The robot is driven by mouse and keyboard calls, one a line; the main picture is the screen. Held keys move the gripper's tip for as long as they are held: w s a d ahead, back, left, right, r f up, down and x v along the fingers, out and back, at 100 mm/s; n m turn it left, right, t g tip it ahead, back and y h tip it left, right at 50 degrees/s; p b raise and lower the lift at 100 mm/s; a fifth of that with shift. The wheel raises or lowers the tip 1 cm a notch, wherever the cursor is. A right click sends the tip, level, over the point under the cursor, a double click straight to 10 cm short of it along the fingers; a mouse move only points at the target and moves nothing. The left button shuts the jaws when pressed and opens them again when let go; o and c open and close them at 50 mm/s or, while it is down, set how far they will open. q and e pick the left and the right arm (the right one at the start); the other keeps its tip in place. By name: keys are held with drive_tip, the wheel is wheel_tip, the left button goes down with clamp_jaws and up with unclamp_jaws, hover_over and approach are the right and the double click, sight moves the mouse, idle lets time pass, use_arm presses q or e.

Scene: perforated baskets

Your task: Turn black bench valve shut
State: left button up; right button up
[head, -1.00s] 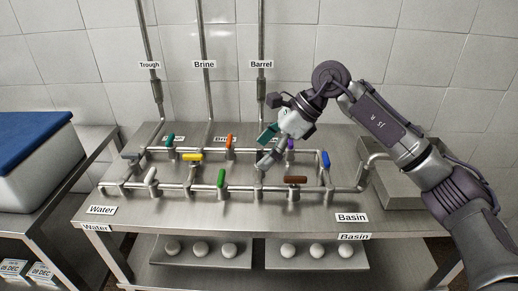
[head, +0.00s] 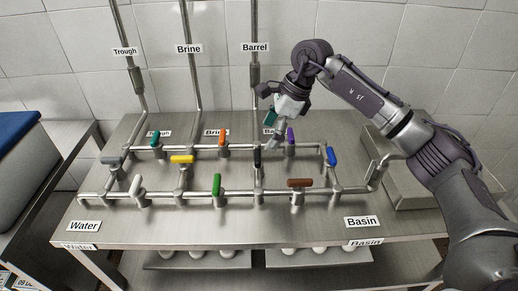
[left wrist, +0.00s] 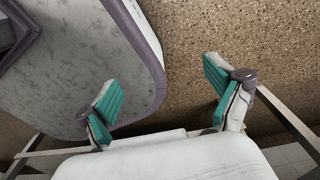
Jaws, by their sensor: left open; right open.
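The black valve (head: 257,158) sits on the pipework on the steel bench, in the middle between the upper and lower pipe rows. Its handle points along its short connecting pipe, towards and away from me. My right gripper (head: 273,130) is open and empty, above and just behind the black valve, near the purple valve (head: 290,136); it does not appear to touch either. My left gripper (left wrist: 165,95) shows only in the left wrist view, open and empty, over a speckled floor and beside a grey rounded panel.
Other handles stand close by: orange (head: 222,139), yellow (head: 182,160), green (head: 217,185), brown (head: 300,183) and blue (head: 332,156). Upright pipes labelled Trough, Brine and Barrel rise behind. The bench front (head: 210,228) is clear. A steel basin (head: 420,190) lies at right.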

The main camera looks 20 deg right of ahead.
sight(258, 155)
drive_tip(key=p+x, duration=0.1)
drive_tip(key=x, duration=0.5)
drive_tip(key=shift+w+a+f, duration=0.1)
drive_tip(key=shift+a+f, duration=0.05)
drive_tip(key=shift+f, duration=0.1)
drive_tip(key=shift+a+f, duration=0.1)
drive_tip(key=shift+f, duration=0.1)
drive_tip(key=shift+c, duration=0.9)
drive_tip(key=c, duration=1)
use_arm(q)
drive_tip(key=shift+w+r, duration=0.6)
drive_tip(key=shift+w, duration=0.35)
use_arm(e)
drive_tip(key=shift+o, duration=0.2)
